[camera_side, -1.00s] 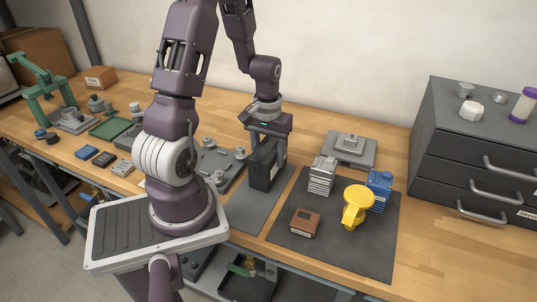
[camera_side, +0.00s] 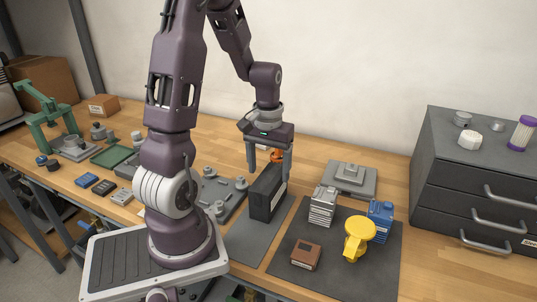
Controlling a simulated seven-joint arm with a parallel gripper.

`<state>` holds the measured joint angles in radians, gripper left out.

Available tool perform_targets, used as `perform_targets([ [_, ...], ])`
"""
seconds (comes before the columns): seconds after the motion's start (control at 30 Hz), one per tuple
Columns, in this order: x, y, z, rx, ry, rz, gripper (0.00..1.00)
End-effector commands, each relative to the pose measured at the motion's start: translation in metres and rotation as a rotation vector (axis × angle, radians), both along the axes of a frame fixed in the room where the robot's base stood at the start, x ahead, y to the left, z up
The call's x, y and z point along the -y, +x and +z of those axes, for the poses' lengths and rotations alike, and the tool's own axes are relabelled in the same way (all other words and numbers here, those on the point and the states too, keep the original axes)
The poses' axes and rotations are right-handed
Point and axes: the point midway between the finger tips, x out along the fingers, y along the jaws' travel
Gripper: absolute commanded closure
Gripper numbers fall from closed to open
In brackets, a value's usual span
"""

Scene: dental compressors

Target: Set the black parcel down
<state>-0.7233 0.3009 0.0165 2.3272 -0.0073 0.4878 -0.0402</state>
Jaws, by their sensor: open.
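The black parcel (camera_side: 265,196) is a dark upright box with a pale label on its narrow face. It stands on the grey mat (camera_side: 250,240) left of the dark mat. My gripper (camera_side: 268,172) is open above and around the top of the parcel, with one finger toward its left side and the other toward its right end. A small orange item shows between the fingers. I cannot tell whether the fingers touch the parcel.
The dark mat (camera_side: 330,274) on the right holds a brown box (camera_side: 306,256), a yellow part (camera_side: 359,239), a silver finned block (camera_side: 322,207) and a blue container (camera_side: 380,221). A grey fixture (camera_side: 221,194) is close on the left. A grey stepped plate (camera_side: 350,179) lies behind.

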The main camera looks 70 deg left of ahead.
Motion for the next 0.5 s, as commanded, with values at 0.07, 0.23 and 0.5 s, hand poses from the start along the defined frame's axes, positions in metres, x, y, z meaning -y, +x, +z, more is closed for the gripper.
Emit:
perform_targets([
  [0.07, -0.001, 0.001, 0.020, 0.006, 0.006, -0.001, 0.26],
  [0.23, 0.000, 0.000, 0.053, 0.003, 0.003, -0.001, 0.26],
  [0.5, 0.065, 0.000, 0.109, 0.107, 0.070, -0.209, 0.26],
])
